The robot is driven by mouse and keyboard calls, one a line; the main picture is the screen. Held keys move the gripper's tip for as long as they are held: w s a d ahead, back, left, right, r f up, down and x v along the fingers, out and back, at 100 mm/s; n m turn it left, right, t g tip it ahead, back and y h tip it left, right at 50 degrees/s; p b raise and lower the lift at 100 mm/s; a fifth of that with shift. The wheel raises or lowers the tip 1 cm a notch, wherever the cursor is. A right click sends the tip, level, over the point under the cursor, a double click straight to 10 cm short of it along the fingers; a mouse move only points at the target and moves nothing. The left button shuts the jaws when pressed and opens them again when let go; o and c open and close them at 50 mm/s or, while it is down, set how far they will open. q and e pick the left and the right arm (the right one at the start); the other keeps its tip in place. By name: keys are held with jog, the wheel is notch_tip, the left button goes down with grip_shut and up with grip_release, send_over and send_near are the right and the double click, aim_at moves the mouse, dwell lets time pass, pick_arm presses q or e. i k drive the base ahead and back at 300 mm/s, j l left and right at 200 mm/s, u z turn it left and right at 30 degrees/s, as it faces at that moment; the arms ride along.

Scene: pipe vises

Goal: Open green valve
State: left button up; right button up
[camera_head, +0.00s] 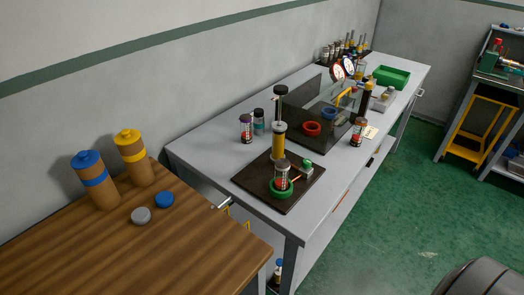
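On a dark square board (250,178) at the near end of the grey bench, a small green block (307,166) has a thin red-orange piece beside it. A green ring (272,192) lies around the base of a small jar with red contents (282,175). Either green part could be the green valve; I cannot tell which, nor whether it is open or shut. A yellow cylinder with a dark-topped rod (279,142) stands behind the jar. Neither of my grippers is in view.
A wooden table (130,250) at left bears two brown bottles (95,185) (134,160) and two discs. Further along the grey bench (200,150) are red (312,128) and blue rings, gauges (337,70) and a green tray (392,76).

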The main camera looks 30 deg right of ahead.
aim_at(306, 163)
jog(key=z, duration=1.25)
jog(key=i+l+z, duration=0.1)
jog(key=l, duration=0.3)
jog(key=i+l, duration=0.1)
jog(key=l, duration=0.25)
jog(key=i+l+z, duration=0.15)
jog(key=l, duration=0.25)
